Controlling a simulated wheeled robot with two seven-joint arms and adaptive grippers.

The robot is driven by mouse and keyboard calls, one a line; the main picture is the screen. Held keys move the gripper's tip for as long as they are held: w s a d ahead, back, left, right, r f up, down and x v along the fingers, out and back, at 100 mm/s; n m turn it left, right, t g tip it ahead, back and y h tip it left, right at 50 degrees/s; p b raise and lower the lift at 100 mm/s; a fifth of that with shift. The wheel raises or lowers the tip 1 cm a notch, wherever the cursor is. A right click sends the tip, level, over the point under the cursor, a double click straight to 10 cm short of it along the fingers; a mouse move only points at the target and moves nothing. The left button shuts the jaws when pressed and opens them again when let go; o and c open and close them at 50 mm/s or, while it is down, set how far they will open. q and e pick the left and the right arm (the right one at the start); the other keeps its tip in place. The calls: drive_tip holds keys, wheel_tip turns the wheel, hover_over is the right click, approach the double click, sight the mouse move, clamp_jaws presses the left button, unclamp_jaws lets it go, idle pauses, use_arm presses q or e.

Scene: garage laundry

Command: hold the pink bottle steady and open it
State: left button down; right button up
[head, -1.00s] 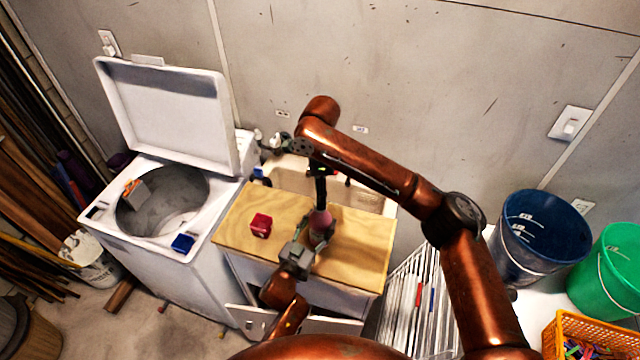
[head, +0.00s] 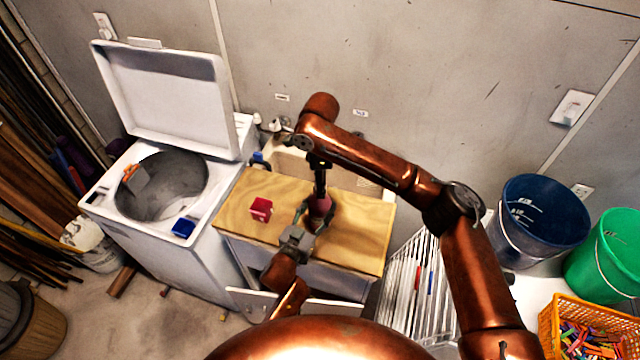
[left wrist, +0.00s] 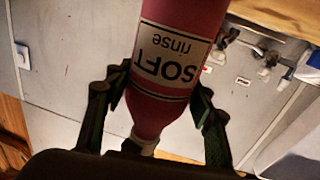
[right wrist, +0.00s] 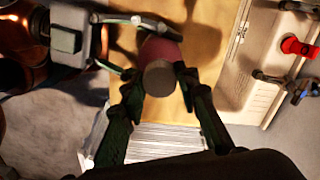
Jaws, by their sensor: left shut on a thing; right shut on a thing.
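The pink bottle (head: 320,208) stands on the wooden top and is small and partly hidden in the head view. In the left wrist view the pink bottle (left wrist: 172,60) has a white label reading "SOFT rinse" and a pale neck end. My left gripper (head: 306,222) is shut around the bottle's body, one finger on each side (left wrist: 160,98). My right gripper (head: 320,192) comes from above and is shut on the bottle's cap. In the right wrist view the round grey-beige cap (right wrist: 159,79) sits between the fingertips (right wrist: 159,88), with the pink body behind it.
A red box (head: 260,209) lies left of the bottle on the wooden top (head: 365,240). An open white washer (head: 165,65) stands at left, with a blue item (head: 184,228) on its rim. A drying rack (head: 410,290), buckets (head: 540,225) and an orange basket (head: 575,312) are at right.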

clamp_jaws()
drive_tip(key=n, duration=1)
drive_tip(key=shift+n, duration=0.4)
drive_tip(key=n, duration=0.7)
drive_tip(key=shift+n, duration=0.4)
drive_tip(key=n, duration=0.3)
drive_tip(key=shift+w+r+n, duration=0.1)
drive_tip(key=shift+n, duration=0.3)
drive_tip(key=n, duration=0.5)
drive_tip(key=shift+n, duration=0.4)
drive_tip(key=n, duration=1.3)
drive_tip(key=shift+n, duration=0.4)
drive_tip(key=n, duration=0.5)
drive_tip(key=shift+r+n, duration=0.1)
drive_tip(key=shift+n, duration=0.3)
drive_tip(key=n, duration=0.6)
